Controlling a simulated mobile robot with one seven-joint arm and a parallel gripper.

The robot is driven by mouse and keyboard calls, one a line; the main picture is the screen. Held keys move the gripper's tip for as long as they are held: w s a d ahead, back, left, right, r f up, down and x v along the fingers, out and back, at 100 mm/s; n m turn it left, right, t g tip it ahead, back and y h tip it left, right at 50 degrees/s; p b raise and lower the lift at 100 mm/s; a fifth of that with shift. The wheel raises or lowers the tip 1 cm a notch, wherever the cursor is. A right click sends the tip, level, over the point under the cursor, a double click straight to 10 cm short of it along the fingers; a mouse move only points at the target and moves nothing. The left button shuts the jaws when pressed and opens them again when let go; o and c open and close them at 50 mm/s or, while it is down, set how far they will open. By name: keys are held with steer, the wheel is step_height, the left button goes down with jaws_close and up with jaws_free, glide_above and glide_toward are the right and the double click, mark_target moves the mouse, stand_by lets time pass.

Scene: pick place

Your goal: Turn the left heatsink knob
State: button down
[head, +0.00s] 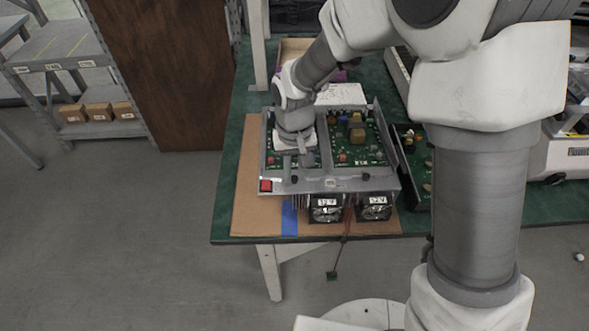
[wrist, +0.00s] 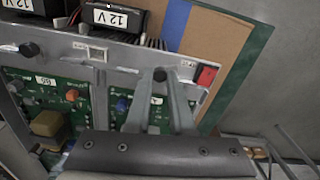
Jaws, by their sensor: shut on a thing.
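The left heatsink knob is a small black round knob (wrist: 158,75) on the grey front rail of the heatsink unit (wrist: 122,57). In the head view the knob (head: 294,179) shows on the rail just below my gripper (head: 303,163). In the wrist view the two grey fingers of my gripper (wrist: 160,78) reach from below, with their tips on either side of the knob, shut on it. The knob's sides are partly hidden by the fingertips. A second black knob (head: 366,176) sits farther right on the same rail; it also shows in the wrist view (wrist: 28,48).
A red switch (head: 265,185) is on the rail's left end, close to the gripped knob. Two 12 V fans (head: 326,208) hang in front. The unit rests on cardboard (head: 246,205) on a green table (head: 222,215). A black tray with a board (head: 414,165) is close on the right.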

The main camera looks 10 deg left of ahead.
steer(key=n+p, duration=0.1)
steer(key=n, duration=0.3)
steer(key=shift+n, duration=0.3)
steer(key=n+p, duration=0.1)
steer(key=n, duration=0.2)
steer(key=shift+n, duration=0.3)
steer(key=n+p, duration=0.3)
steer(key=n, duration=0.4)
steer(key=shift+d+r, duration=0.1)
steer(key=n+p, duration=0.2)
steer(key=n, duration=0.2)
steer(key=n+p, duration=0.2)
steer(key=n, duration=0.2)
steer(key=shift+p, duration=0.35)
steer(key=n+p, duration=0.2)
steer(key=n, duration=0.2)
steer(key=shift+n+p, duration=1.25)
steer(key=shift+n, duration=0.85)
